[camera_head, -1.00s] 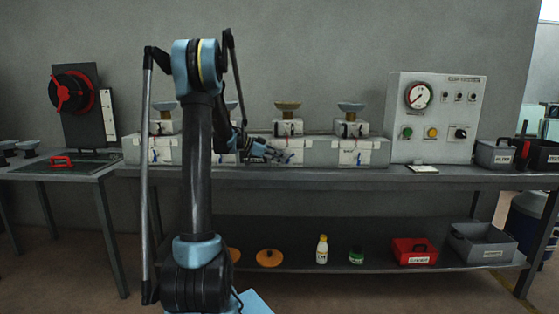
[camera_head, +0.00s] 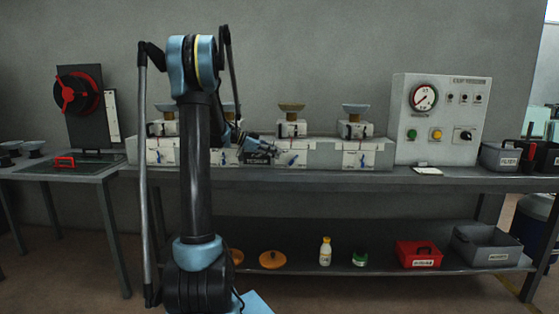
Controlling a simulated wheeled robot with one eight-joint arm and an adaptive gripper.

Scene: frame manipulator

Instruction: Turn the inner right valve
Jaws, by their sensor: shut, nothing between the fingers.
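The inner right valve (camera_head: 293,159) is the third white-fronted unit from the left on the long grey housing on the bench. A small blue handle shows on its front, tilted. My gripper (camera_head: 275,152) is just left of this handle, pointing right, at about the same height. It looks shut and empty, with a small gap to the handle in the picture. The fingertips are small and dark, so contact is hard to judge. The outer right valve (camera_head: 360,159) stands further right. My arm hides parts of the left valves.
A control panel (camera_head: 441,118) with a gauge and buttons stands right of the valves. A red wheel valve (camera_head: 76,90) stands at the left. Grey bins (camera_head: 499,156) are at the right bench end. Bottles and boxes rest on the lower shelf (camera_head: 310,264).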

